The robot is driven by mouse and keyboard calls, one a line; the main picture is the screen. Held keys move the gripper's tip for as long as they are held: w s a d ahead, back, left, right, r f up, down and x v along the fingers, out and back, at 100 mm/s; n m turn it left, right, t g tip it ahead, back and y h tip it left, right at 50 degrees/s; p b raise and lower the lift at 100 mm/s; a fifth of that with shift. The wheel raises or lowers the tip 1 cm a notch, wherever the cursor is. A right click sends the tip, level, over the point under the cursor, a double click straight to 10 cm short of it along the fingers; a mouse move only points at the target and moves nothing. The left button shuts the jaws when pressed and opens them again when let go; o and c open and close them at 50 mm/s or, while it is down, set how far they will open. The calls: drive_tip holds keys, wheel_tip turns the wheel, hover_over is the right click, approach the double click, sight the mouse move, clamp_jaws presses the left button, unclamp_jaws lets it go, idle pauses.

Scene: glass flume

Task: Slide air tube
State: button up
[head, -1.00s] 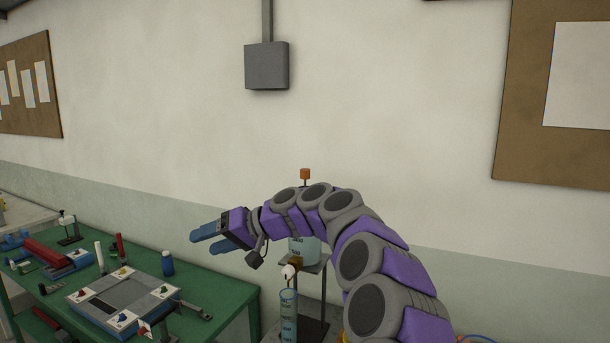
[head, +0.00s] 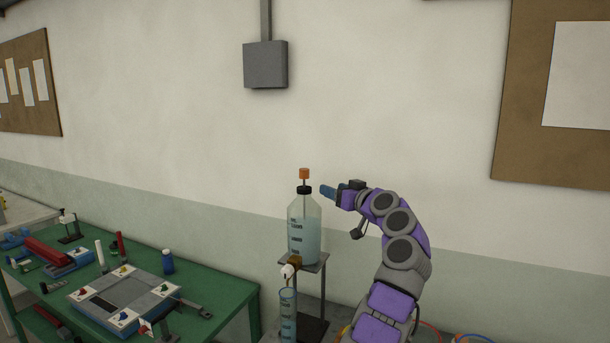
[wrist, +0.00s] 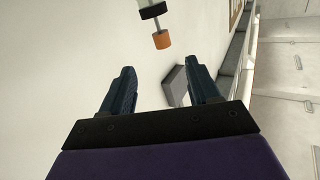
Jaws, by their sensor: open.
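A clear bottle (head: 304,232) of pale blue liquid with a black cap stands on a raised stand (head: 313,265). A thin air tube rises from the cap and ends in an orange knob (head: 304,173). My gripper (head: 326,191) is just right of the bottle's neck, a little below the knob, and its fingers point left. In the wrist view the open fingers (wrist: 161,85) are apart with nothing between them. The orange knob (wrist: 162,40) and black cap (wrist: 152,11) show beyond the fingertips, near the top.
A white tap (head: 288,271) and a graduated cylinder (head: 288,313) are below the bottle. A green bench (head: 228,293) with tools, a blue bottle (head: 167,262) and a flat grey device is at left. The wall behind carries a grey box (head: 265,65).

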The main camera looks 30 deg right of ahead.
drive_tip(key=r, duration=0.1)
drive_tip(key=p, duration=0.9)
approach(308, 174)
drive_tip(key=shift+n+h, duration=0.3)
drive_tip(key=shift+n, duration=0.1)
drive_tip(key=w, duration=0.5)
drive_tip(key=w+a, duration=0.1)
drive_tip(key=w, duration=0.2)
drive_tip(key=shift+f, duration=0.2)
drive_tip(key=shift+w+a+r+p, duration=0.1)
drive_tip(key=shift+w+p, duration=1)
drive_tip(key=shift+w, duration=0.15)
drive_tip(key=shift+w+p, duration=0.3)
drive_tip(key=shift+w, duration=0.15)
drive_tip(key=shift+a, duration=0.1)
clamp_jaws()
